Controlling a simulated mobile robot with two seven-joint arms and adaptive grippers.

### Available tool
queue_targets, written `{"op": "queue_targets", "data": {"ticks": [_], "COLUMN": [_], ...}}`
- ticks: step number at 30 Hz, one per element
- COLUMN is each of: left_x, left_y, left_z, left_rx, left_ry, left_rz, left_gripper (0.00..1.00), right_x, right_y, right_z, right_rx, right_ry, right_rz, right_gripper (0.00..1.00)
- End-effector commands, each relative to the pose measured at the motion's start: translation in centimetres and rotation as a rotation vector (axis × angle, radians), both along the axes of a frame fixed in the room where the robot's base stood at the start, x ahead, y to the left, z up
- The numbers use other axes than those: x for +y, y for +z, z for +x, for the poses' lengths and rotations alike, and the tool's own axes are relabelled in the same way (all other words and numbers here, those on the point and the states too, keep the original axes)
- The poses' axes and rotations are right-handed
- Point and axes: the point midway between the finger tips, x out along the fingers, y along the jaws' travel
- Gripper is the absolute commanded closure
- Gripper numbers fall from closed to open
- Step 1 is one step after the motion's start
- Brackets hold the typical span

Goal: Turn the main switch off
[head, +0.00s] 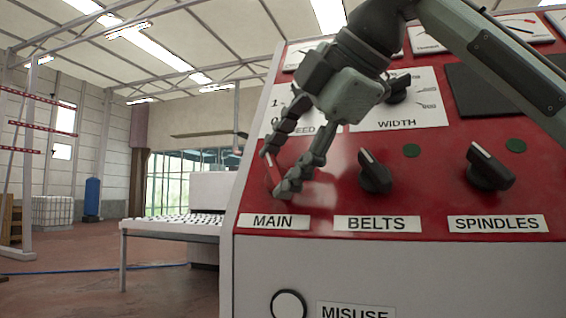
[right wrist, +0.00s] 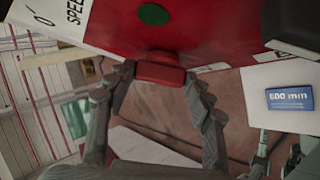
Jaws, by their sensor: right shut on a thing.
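The main switch (head: 272,173) is a red handle on the red panel (head: 335,190), above the label MAIN (head: 274,222). It looks tilted, its top leaning left. My right gripper (head: 278,169) comes down from the upper right, with its two fingers on either side of the handle, shut on it. In the right wrist view the red switch (right wrist: 160,73) sits between the fingertips. The fingers hide part of the handle in the head view.
Black knobs for BELTS (head: 374,172) and SPINDLES (head: 490,168) stand to the right on the panel. A WIDTH knob (head: 398,88) is above, partly behind my arm. A roller table (head: 170,225) extends left of the machine. Open floor lies at the left.

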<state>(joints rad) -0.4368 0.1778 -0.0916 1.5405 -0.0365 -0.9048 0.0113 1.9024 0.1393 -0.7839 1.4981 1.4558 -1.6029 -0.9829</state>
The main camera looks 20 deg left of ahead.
Motion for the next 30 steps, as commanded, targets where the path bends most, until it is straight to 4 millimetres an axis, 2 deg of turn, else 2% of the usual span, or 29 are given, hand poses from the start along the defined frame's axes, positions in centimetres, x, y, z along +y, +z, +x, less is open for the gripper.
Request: {"op": "queue_targets", "data": {"ticks": [20, 21, 26, 30], "left_x": [0.0, -0.01, -0.01, -0.02], "left_y": [0.02, 0.02, 0.02, 0.02], "left_z": [-0.01, -0.02, -0.02, -0.01], "left_rx": [0.001, 0.001, 0.001, 0.0], "left_ry": [0.0, 0.0, 0.0, 0.0], "left_rz": [0.0, 0.0, 0.0, 0.0], "left_gripper": [0.6, 0.6, 0.6, 0.6], "right_x": [0.05, 0.05, 0.05, 0.03], "right_y": [0.05, 0.04, 0.05, 0.05], "right_z": [0.06, 0.06, 0.07, 0.07], "right_rx": [-0.001, -0.001, 0.0, 0.001], "right_ry": [0.033, 0.033, 0.032, 0.031], "right_rz": [-0.06, -0.06, -0.059, -0.058], "right_gripper": [0.77, 0.45, 0.27, 0.27]}}
